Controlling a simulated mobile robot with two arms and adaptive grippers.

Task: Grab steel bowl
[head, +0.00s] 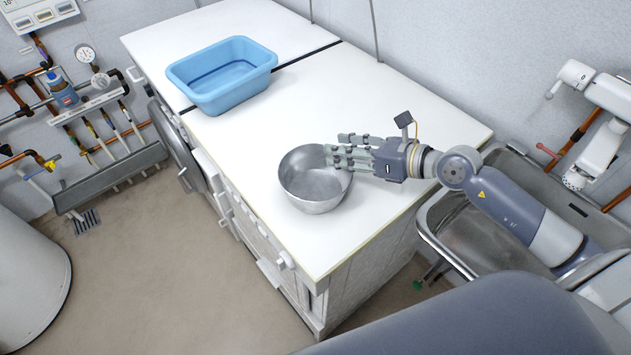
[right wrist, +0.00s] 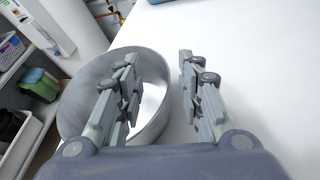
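The steel bowl (head: 308,190) is a round grey metal bowl standing upright on the white top, near its front edge. My right gripper (head: 340,152) reaches in from the right at the bowl's far right rim. In the right wrist view the gripper (right wrist: 158,85) has its two fingers spread apart. One finger is over the inside of the bowl (right wrist: 82,88) and the other is outside it, with the bowl's near wall between them. I see no finger clearly pressing on the wall. My left gripper is not in view.
A blue plastic basin (head: 232,93) stands on the far part of the white top (head: 400,110). A metal sink (head: 480,240) with a tap is at the right. The top between basin and bowl is clear. Pipes and a shelf line the left wall.

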